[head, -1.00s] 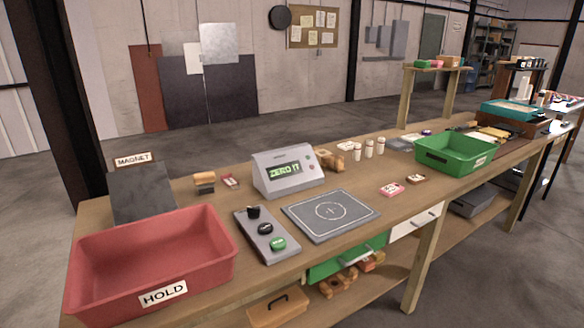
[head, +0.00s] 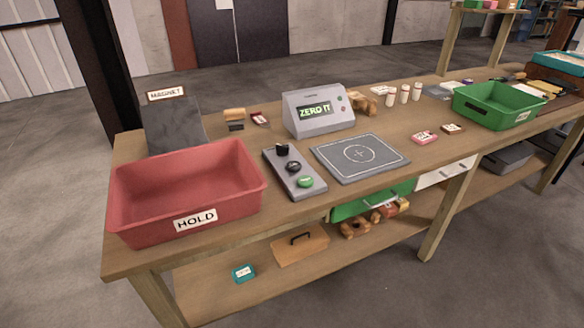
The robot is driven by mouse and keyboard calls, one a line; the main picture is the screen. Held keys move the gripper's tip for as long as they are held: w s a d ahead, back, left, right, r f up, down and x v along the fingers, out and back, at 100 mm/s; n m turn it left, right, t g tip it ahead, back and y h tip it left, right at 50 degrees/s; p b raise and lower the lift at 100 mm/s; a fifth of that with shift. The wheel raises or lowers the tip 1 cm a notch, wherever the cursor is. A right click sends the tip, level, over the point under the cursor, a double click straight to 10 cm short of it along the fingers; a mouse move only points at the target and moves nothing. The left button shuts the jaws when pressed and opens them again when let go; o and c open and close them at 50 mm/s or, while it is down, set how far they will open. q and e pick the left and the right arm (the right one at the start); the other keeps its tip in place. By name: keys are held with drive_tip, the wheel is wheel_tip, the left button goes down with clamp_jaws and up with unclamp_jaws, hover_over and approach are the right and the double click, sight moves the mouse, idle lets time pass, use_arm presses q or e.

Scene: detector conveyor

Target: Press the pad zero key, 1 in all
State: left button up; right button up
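A grey key panel (head: 294,173) lies on the wooden bench, with a black knob (head: 282,150), a black key (head: 293,166) and a green key (head: 306,182) on it. Any lettering on the keys is too small to read. Right of it is a flat dark pad (head: 360,157) with a light circle and cross, bare on top. Behind them stands a grey box (head: 318,112) whose lit display (head: 315,110) reads "ZERO IT". Neither of my grippers is in view.
A red tray (head: 185,190) labelled HOLD stands left of the panel, before a dark slanted plate (head: 173,125). A green bin (head: 495,105) is at right. Small bottles, a pink block (head: 424,137) and other small items lie around. The bench front edge near the panel is clear.

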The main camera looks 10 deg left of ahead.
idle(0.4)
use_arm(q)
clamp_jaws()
